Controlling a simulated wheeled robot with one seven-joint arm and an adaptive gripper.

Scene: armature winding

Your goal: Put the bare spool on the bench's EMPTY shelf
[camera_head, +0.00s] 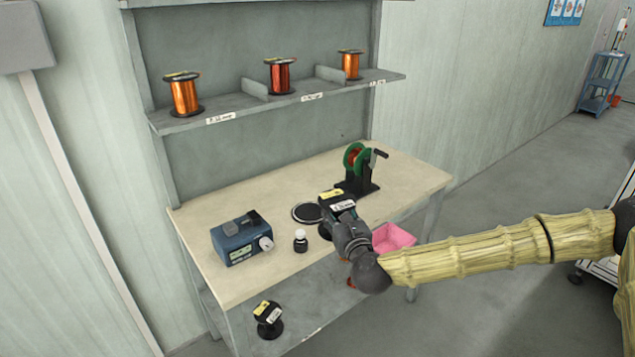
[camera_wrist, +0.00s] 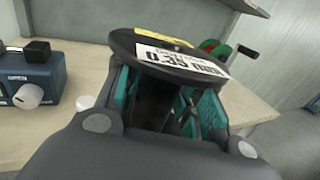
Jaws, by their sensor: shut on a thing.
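My gripper (camera_head: 345,224) is shut on a black-flanged spool (camera_head: 333,194) over the front part of the bench top. In the wrist view the spool's black upper flange (camera_wrist: 140,48) lies across the fingers (camera_wrist: 165,105), with a white label and a yellow sticker on it. The spool's core is dark between the fingers, and no copper shows there. The spool looks upright; I cannot tell whether it touches the bench. The lower shelf (camera_head: 300,333) under the bench top holds another black spool (camera_head: 268,318) at its left. I cannot read an EMPTY label.
Three copper-wound spools stand on the upper shelf (camera_head: 210,120). Something orange (camera_head: 351,283) shows below the bench top.

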